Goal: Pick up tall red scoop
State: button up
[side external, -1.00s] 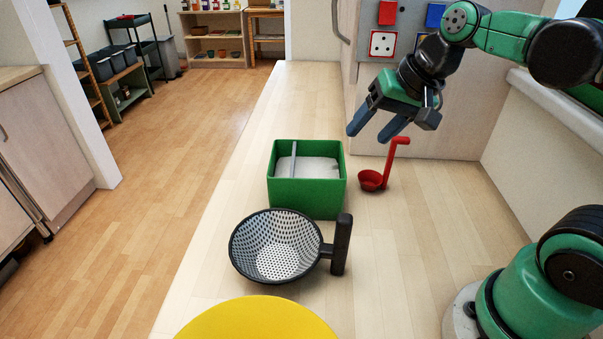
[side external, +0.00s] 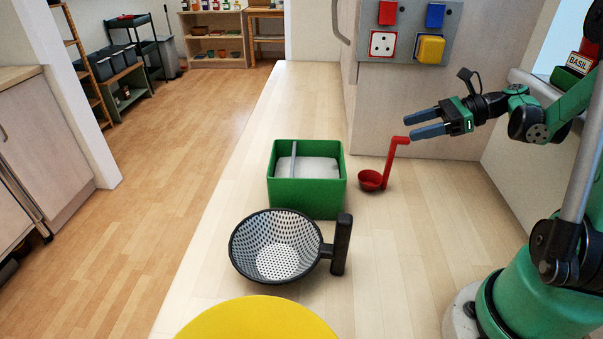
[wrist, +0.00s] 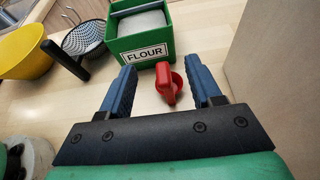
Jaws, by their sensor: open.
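The tall red scoop (side external: 372,180) stands upright on the counter, right of the green flour box, its handle rising to a bent top. My gripper (side external: 408,128) is open, with its blue fingers pointing left close by the top of the handle in the side view. I cannot tell whether a finger touches the handle. The lower part of the scoop is partly hidden in the wrist view.
The green flour box (side external: 306,200) holds white flour and a grey divider. A perforated colander (side external: 277,250) with a black handle and a yellow bowl (side external: 258,320) stand nearer the camera. A panel with switches and a socket (side external: 408,30) is on the cabinet wall behind.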

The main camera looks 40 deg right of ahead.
aim_at(403, 138)
jog(key=shift+a+f, duration=0.1)
jog(key=shift+f, duration=0.75)
jog(key=shift+x, duration=2.75)
jog(key=shift+c, duration=0.2)
grip_shut()
